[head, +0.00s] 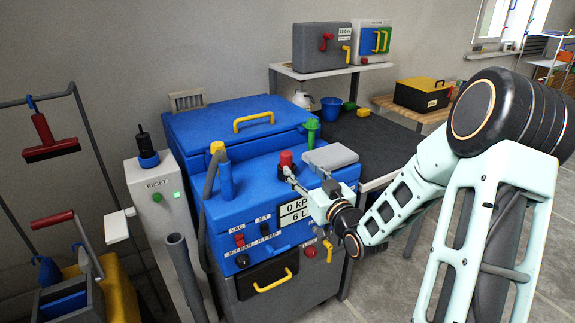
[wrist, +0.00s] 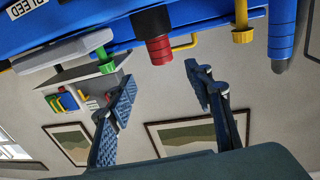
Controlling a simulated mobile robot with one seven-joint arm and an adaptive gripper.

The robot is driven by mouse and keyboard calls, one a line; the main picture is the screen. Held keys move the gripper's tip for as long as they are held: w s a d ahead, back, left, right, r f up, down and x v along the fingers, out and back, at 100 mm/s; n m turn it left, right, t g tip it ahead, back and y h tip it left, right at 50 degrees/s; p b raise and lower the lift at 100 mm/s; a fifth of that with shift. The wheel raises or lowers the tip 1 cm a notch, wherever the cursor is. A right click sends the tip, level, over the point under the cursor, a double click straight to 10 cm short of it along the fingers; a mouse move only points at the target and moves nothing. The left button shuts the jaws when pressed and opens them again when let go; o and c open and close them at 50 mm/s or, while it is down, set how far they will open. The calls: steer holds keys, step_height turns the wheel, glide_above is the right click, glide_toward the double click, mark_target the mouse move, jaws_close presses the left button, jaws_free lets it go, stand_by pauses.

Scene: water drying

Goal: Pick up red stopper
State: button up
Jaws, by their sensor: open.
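The red stopper (head: 286,159) stands on top of the blue machine (head: 238,211), near its upper front edge. In the wrist view, which looks upside down, the red stopper (wrist: 159,50) has a dark base and lies beyond and between my fingertips. My gripper (head: 291,176) is just in front of the stopper in the head view. In the wrist view my gripper (wrist: 160,80) is open, with a finger on each side and nothing between them. The exact gap to the stopper is hard to judge.
A blue lid with a yellow handle (head: 253,121) lies behind. A grey reset post (head: 157,205) stands at left.

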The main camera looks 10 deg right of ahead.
mark_target(289, 161)
steer(key=x, duration=0.4)
steer(key=shift+w+a+f, duration=0.1)
steer(key=shift+w+a, duration=0.05)
steer(key=shift+w, duration=0.15)
steer(key=w, duration=0.1)
steer(key=w+a+f, duration=0.1)
steer(key=w, duration=0.2)
steer(key=shift+w+a+f, duration=0.2)
steer(key=shift+w, duration=0.05)
steer(key=shift+w+a, duration=0.1)
steer(key=shift+w, duration=0.2)
steer(key=c, duration=1.2)
jaws_close()
steer(key=shift+r, duration=0.2)
